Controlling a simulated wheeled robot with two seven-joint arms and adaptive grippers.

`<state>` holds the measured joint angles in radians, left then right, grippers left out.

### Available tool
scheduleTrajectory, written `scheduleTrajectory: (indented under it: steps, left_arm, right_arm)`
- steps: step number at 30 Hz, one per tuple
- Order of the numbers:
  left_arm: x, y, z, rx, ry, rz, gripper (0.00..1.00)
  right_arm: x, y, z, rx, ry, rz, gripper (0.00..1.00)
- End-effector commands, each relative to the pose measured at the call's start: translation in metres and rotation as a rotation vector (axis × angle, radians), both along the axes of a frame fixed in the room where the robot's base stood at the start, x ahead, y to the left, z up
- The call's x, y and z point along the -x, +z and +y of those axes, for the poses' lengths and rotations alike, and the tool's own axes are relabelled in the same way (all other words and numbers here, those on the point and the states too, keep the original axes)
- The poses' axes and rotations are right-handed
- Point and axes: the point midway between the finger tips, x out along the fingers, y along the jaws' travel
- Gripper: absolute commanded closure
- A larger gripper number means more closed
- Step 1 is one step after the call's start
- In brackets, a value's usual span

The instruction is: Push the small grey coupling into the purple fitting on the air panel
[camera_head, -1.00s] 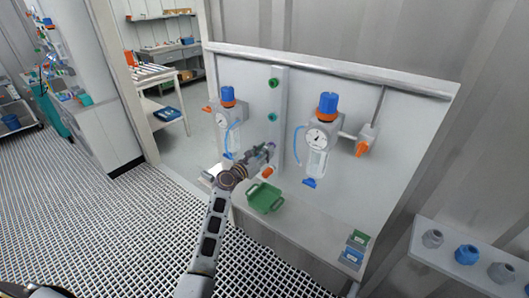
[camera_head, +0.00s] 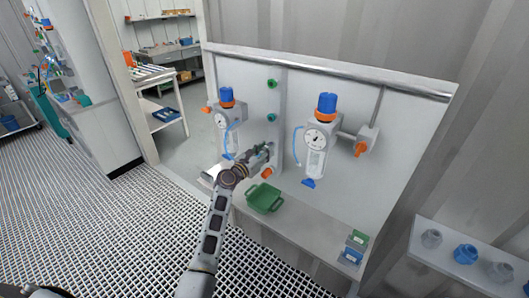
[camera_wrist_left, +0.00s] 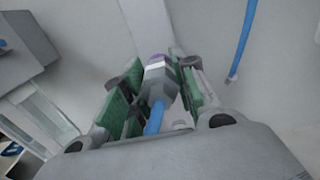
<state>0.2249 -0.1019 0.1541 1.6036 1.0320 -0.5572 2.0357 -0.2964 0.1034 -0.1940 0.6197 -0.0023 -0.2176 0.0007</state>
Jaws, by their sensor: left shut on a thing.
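My left gripper (camera_head: 266,153) is at the lower part of the grey upright strip on the air panel (camera_head: 385,165). In the left wrist view its green-padded fingers (camera_wrist_left: 158,88) are shut on the small grey coupling (camera_wrist_left: 160,80), which has a blue hose (camera_wrist_left: 154,118) running back from it. The purple fitting (camera_wrist_left: 156,58) shows right at the coupling's far end, in line with it, with a pale band between. I cannot tell how deep the coupling sits in it. The gripper hides both in the head view. My right gripper is not in view.
A green tray (camera_head: 264,211) lies on the ledge below the gripper. Gauge units with blue knobs stand on both sides, one left (camera_head: 225,118) and one right (camera_head: 321,135). An orange-handled valve (camera_head: 362,148) is farther right. Small green and blue bins (camera_head: 352,256) sit at the ledge's right end.

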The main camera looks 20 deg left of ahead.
Motion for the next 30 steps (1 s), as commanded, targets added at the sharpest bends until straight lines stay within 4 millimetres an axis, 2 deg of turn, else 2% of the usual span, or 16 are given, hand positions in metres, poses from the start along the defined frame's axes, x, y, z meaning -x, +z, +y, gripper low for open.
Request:
scheduleTrajectory:
  steps: [5, 6, 11, 23, 30]
  left_arm:
    - [-0.002, 0.000, -0.001, 0.000, 0.000, -0.001, 1.00]
    - [-0.002, 0.000, -0.001, 0.000, 0.000, -0.001, 0.68]
    - [-0.002, 0.000, -0.001, 0.000, 0.000, 0.000, 0.47]
    - [-0.001, -0.001, 0.000, 0.000, 0.000, 0.001, 0.47]
    - [0.008, -0.001, 0.003, 0.001, 0.000, 0.001, 0.47]
  right_arm:
    - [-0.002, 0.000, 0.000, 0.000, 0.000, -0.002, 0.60]
    - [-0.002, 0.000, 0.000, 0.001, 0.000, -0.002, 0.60]
    - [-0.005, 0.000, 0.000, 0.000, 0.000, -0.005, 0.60]
    - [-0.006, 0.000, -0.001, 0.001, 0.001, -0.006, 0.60]
    - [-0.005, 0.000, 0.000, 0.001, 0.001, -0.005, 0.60]
